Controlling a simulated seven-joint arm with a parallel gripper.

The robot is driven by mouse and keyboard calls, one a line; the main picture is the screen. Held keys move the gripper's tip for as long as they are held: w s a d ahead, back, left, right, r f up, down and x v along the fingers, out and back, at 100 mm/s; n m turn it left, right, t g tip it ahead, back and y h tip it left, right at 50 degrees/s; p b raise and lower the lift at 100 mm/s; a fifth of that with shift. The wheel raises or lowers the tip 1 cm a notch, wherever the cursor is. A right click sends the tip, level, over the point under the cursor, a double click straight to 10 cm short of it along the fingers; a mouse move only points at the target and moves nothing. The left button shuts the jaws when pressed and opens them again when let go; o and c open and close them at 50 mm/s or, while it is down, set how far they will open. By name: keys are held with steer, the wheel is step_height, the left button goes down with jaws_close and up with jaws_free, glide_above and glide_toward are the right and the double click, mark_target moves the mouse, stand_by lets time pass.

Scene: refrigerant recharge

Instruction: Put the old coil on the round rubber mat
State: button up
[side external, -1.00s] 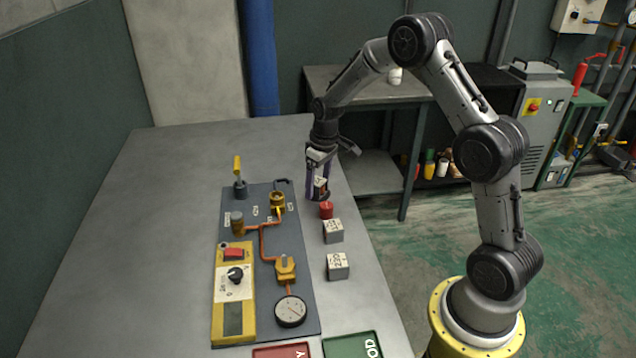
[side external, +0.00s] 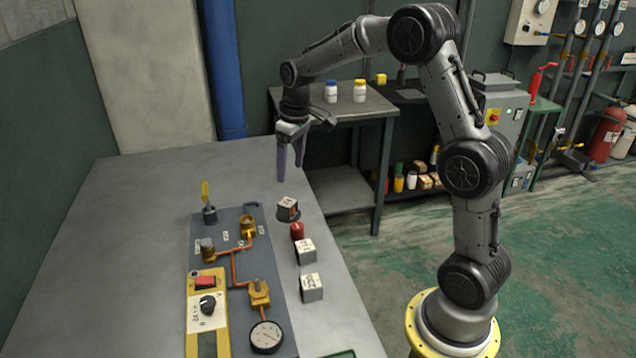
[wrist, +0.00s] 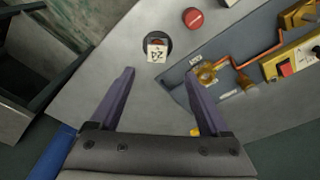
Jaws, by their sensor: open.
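The old coil appears to be the small block with a white label (side external: 289,206) and some red on it. It rests on the dark round rubber mat (wrist: 148,43) near the table's right edge. In the wrist view the coil (wrist: 157,52) sits inside the mat's outline, its label reading something like "24". My gripper (side external: 290,181) is open and empty, above and slightly behind the coil, apart from it. Its two purple fingers (wrist: 160,72) show spread in the wrist view with nothing between them.
A red cap (side external: 297,231) and two white-faced cubes (side external: 306,251) (side external: 312,288) stand in a row in front of the mat. The dark panel (side external: 274,288) with copper pipe, brass fittings, gauge and yellow meter lies left. The table's left side is clear.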

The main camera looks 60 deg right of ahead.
steer(key=s+a+r+t, duration=0.1)
steer(key=s+a+r, duration=0.5)
steer(key=s+r, duration=0.1)
steer(key=s+a+t, duration=0.1)
steer(key=s+a, duration=0.3)
steer(key=s, duration=0.6)
steer(key=s+a+t, duration=0.2)
steer(key=s+a, duration=0.2)
steer(key=s, duration=0.6)
steer(key=shift+r, duration=0.15)
